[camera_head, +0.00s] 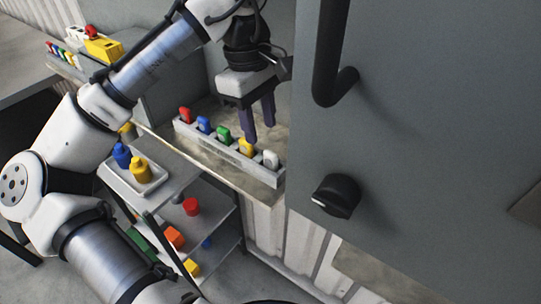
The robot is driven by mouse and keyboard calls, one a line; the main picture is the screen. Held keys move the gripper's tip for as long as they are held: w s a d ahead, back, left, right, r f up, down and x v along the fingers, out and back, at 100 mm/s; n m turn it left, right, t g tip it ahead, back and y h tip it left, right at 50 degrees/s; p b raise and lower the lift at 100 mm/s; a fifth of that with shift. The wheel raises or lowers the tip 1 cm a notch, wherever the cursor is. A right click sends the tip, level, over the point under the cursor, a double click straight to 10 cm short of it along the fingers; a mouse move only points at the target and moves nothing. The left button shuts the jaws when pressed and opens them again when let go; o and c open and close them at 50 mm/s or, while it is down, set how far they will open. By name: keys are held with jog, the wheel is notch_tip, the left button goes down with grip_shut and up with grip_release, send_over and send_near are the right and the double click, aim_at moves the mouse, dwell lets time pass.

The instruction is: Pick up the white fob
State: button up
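The white fob (271,159) stands upright at the right end of a grey rack (228,154) on a shelf. Yellow (245,147), green (223,134), blue (204,124) and red (185,115) fobs stand in the same rack, running to the left. My gripper (260,132) points down just above the right part of the rack, near the yellow and white fobs. Its two dark fingers are apart with nothing seen between them. The white fob shows below the fingertips and appears clear of them.
A large grey panel with a black handle (334,90) and a black knob (336,195) stands close on the right. A tray (118,180) with blue and yellow bottles sits lower left. Shelves below hold coloured items. A yellow object (103,48) is at the back left.

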aim_at(271, 153)
jog(key=f, duration=0.2)
jog(key=d+f+p, duration=0.1)
jog(key=f, duration=0.3)
jog(key=shift+s+d, duration=0.2)
jog(key=shift+d, duration=0.2)
jog(key=shift+c, duration=0.3)
grip_shut()
